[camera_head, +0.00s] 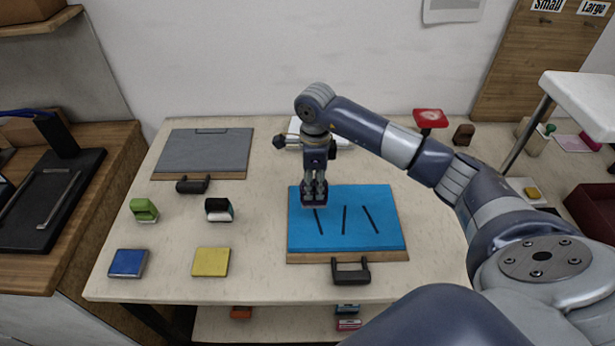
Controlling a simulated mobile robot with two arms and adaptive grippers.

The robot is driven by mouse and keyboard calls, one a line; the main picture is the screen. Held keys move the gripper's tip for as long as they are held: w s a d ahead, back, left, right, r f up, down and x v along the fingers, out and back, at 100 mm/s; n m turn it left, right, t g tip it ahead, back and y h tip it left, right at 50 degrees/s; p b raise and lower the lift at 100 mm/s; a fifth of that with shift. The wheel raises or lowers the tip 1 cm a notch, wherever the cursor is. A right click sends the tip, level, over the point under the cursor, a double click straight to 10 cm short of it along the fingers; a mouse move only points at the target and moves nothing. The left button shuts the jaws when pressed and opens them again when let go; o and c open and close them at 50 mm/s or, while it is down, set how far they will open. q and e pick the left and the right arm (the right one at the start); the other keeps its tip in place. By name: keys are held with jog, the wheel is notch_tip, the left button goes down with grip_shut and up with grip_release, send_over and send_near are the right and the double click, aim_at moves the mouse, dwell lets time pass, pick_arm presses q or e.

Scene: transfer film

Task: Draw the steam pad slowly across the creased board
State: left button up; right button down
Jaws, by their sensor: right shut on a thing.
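The creased board is a bright blue panel (300,235) on a wooden base with a black handle, right of the table's middle. My right gripper (314,195) points down over the board's upper left part, by the leftmost line. It is shut on a small dark thing, likely the steam pad, mostly hidden by the fingers. I cannot tell whether this thing touches the board. My left gripper is not in view.
A grey board (203,152) lies at the table's back left. A green block (144,209), a black-and-white block (219,209), a blue pad (128,263) and a yellow pad (211,262) stand at the left. A red-topped stand (430,118) is behind right.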

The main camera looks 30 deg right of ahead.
aim_at(325, 202)
jog(key=shift+s+f+b, duration=0.35)
jog(key=shift+s+f, duration=0.1)
jog(key=shift+s, duration=0.1)
notch_tip(325, 202, down, 2)
jog(key=shift+w+a+f+b, duration=0.1)
jog(key=shift+b, duration=0.45)
notch_tip(325, 202, down, 4)
jog(key=shift+w+r+b, duration=0.15)
jog(key=shift+r+b, duration=0.1)
jog(key=shift+b, duration=0.65)
jog(key=shift+d, duration=0.25)
jog(key=shift+s+d, duration=0.7)
jog(key=shift+d, duration=0.3)
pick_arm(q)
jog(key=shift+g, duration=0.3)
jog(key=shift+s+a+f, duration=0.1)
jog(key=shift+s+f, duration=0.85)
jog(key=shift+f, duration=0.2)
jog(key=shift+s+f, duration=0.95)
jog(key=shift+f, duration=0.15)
pick_arm(e)
jog(key=shift+s+d, duration=0.4)
jog(key=shift+d, duration=0.25)
